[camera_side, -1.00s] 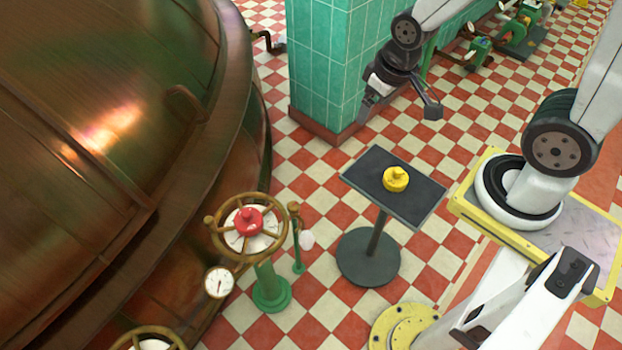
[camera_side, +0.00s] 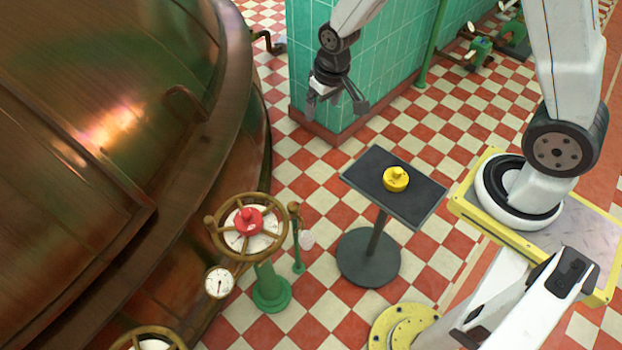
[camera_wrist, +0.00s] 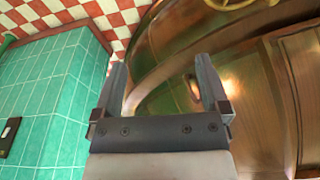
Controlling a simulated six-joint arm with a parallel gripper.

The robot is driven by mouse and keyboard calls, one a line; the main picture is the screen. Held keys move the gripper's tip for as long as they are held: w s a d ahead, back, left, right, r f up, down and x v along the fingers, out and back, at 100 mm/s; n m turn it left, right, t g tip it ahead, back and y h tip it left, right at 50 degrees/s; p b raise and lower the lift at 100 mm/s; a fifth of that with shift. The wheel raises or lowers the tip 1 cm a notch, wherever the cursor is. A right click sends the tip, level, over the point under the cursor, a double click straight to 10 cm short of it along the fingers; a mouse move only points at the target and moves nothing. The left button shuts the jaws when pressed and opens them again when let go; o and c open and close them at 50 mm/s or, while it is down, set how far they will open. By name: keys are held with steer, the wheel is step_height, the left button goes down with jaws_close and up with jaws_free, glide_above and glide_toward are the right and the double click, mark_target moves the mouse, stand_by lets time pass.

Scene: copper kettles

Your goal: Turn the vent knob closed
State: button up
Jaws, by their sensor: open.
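A yellow knob (camera_side: 396,179) with a raised grip sits on a dark rectangular plate (camera_side: 425,200) on a pedestal. A red knob (camera_side: 248,221) sits over a white dial inside a brass handwheel (camera_side: 216,240) on a green post. Which one is the vent knob is not labelled. My gripper (camera_side: 337,108) is open and empty, in front of the green tiled pillar, up and left of the yellow knob in the side view and apart from both knobs. In the wrist view my gripper (camera_wrist: 160,68) shows two spread fingers with nothing between them.
A large copper kettle (camera_side: 90,150) fills the left of the side view. The green tiled pillar (camera_side: 345,50) stands close behind my gripper. A small gauge (camera_side: 219,282) hangs below the handwheel. The checkered floor (camera_side: 320,205) between handwheel and pedestal is mostly clear.

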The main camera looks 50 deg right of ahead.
steer(key=w+a+f, duration=0.1)
steer(key=w+f, duration=0.5)
steer(key=f, duration=0.2)
steer(key=m+g, duration=0.2)
glide_above(293, 205)
step_height(293, 205, down, 26)
steer(key=shift+f, duration=0.45)
steer(key=shift+f, duration=0.15)
steer(key=shift+s+f, duration=0.1)
steer(key=shift+f, duration=3.6)
